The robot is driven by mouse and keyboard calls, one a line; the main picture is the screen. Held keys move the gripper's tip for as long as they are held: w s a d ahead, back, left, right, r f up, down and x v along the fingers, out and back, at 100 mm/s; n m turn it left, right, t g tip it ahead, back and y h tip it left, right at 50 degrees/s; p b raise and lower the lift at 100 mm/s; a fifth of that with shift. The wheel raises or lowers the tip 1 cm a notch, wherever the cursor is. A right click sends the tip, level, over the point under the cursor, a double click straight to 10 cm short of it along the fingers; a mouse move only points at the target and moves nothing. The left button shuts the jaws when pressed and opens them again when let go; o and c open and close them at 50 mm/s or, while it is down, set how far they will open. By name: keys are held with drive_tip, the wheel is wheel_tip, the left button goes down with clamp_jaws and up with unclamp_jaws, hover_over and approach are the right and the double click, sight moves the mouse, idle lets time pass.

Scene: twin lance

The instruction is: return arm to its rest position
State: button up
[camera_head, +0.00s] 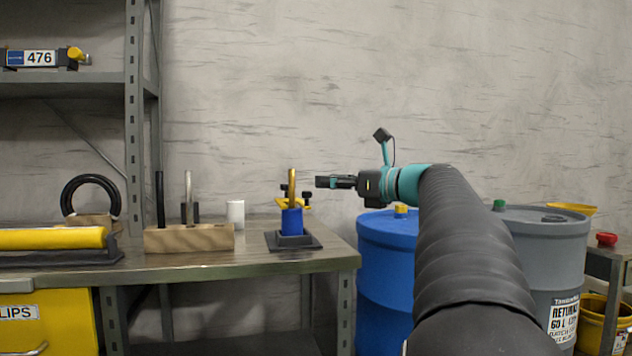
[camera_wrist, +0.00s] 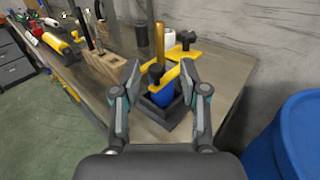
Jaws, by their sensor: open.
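My gripper (camera_head: 326,182) extends level to the left from my arm in the head view, above the right end of the workbench and to the right of a brass rod. In the wrist view my gripper (camera_wrist: 166,78) shows its two fingers spread apart with nothing held between them. Beyond the fingers stands the brass rod (camera_head: 292,188), upright in a blue holder (camera_head: 291,221) on a dark square base (camera_head: 312,241). The rod also shows in the wrist view (camera_wrist: 159,42). Part of the holder is hidden there by a yellow piece.
The workbench (camera_head: 200,265) carries a wooden block (camera_head: 189,238) with upright rods and a white cylinder (camera_head: 235,213). A blue drum (camera_head: 385,270) and a grey drum (camera_head: 565,250) stand right of the bench. A shelf rack (camera_head: 135,120) rises at left. Open wall lies above the gripper.

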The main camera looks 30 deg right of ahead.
drive_tip(key=shift+s+d, duration=0.2)
drive_tip(key=shift+s, duration=0.35)
drive_tip(key=shift+a, duration=0.1)
drive_tip(key=s+a+f+n+g+h+p, duration=0.1)
drive_tip(key=s+a+f+n+g, duration=0.35)
drive_tip(key=a+f+n, duration=0.4)
drive_tip(key=s+a+f+n+g+h+p, duration=0.1)
drive_tip(key=s+a+f+n+g, duration=0.35)
drive_tip(key=a+f, duration=0.7)
drive_tip(key=s+a+f+n+g+h+p, duration=0.1)
drive_tip(key=s+a+f+n+h, duration=0.1)
drive_tip(key=s+f+n, duration=0.5)
drive_tip(key=s+a+f+n+h, duration=0.2)
drive_tip(key=s+f+n+h, duration=0.1)
drive_tip(key=s+f+n, duration=0.5)
drive_tip(key=s+n, duration=0.2)
drive_tip(key=n, duration=0.1)
drive_tip(key=shift+s+a+f+g+p, duration=0.15)
drive_tip(key=shift+s+f+g+p, duration=0.05)
drive_tip(key=shift+g+p, duration=0.2)
